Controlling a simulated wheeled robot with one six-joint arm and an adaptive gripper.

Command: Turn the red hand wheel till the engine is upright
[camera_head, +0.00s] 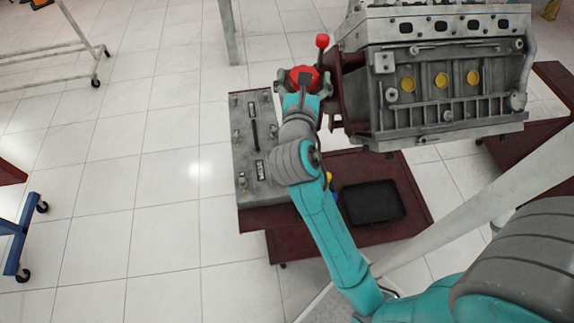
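The red hand wheel (302,75) is at the left end of the engine stand, with a red knob (322,41) on a short stem at its upper right. My gripper (303,80) is at the wheel, its two fingers spread on either side of the red part. I cannot tell whether the fingers press on it. The grey engine (440,95) is on the maroon mount (346,88) to the right of the wheel. Its side with several yellow round plugs faces me and its head is on top.
A grey panel box (243,150) stands left of my arm. A black tray (371,202) lies on the maroon stand base (405,225) below the engine. A white post (500,205) crosses at lower right.

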